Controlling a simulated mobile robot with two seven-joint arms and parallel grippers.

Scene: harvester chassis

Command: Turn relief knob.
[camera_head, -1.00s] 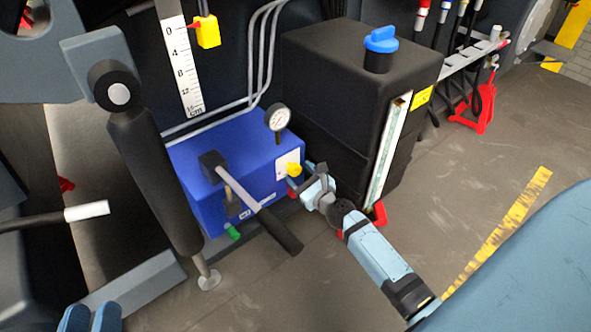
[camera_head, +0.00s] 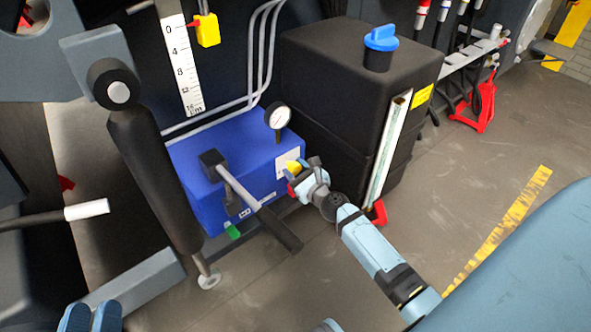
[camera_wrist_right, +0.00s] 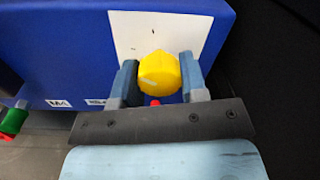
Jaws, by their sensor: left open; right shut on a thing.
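The yellow relief knob (camera_head: 294,167) sits on a white plate at the right end of the blue box's front. In the right wrist view the knob (camera_wrist_right: 159,70) shows large, with a pale mark on its face. My right gripper (camera_head: 301,172) is shut on the knob, one finger on each side in the wrist view (camera_wrist_right: 159,80). My left gripper (camera_head: 91,318) shows only as two blue fingertips at the bottom left edge of the head view. It is open, apart from the box.
A lever with a black grip (camera_head: 278,229) sticks out in front of the blue box (camera_head: 205,178). A gauge (camera_head: 277,117) stands on top. A black tank (camera_head: 345,95) is close on the right. A dark cylinder (camera_head: 155,175) stands left. Floor at the right is open.

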